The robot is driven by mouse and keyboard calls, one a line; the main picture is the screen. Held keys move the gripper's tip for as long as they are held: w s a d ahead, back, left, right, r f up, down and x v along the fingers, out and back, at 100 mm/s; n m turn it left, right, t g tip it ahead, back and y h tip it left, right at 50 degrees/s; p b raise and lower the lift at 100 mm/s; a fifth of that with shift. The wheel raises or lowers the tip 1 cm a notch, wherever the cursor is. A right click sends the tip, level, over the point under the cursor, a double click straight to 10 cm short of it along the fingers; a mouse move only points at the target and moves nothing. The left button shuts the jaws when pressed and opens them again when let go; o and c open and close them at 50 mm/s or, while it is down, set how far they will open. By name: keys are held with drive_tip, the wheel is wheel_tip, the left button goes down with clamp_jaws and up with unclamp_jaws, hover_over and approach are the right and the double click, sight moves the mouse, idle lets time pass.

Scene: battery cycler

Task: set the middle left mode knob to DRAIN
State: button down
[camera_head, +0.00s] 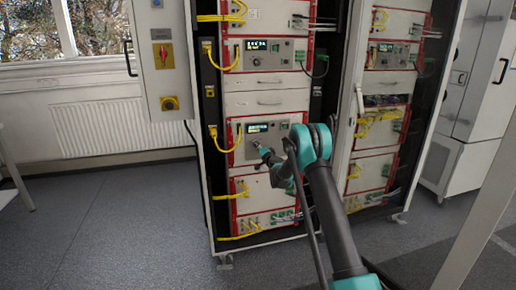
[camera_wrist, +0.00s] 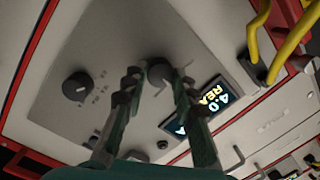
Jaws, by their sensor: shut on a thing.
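My gripper (camera_head: 262,151) is at the front of the middle left unit (camera_head: 236,158) in the rack. In the wrist view its fingertips (camera_wrist: 159,78) are on either side of a dark round knob (camera_wrist: 160,69), shut on it, beside the lit display (camera_wrist: 197,108). The held knob's pointer and labels are hidden or too dark to read. A second black knob (camera_wrist: 77,87) stands apart to the left, with a pale pointer mark and small printed labels beside it. I cannot tell from the lettering which knob is the mode knob.
Yellow cables (camera_wrist: 292,40) hang close to the panel, and a red frame (camera_wrist: 30,50) borders it. A similar unit (camera_head: 262,54) sits above. The floor (camera_head: 110,220) at left is clear.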

drive_tip(key=shift+f+m+t, duration=0.1)
drive_tip(key=shift+m+t, duration=0.2)
drive_tip(key=shift+m, duration=3.5)
drive_tip(key=c, duration=1.2)
unclamp_jaws()
drive_tip(key=v, duration=1.2)
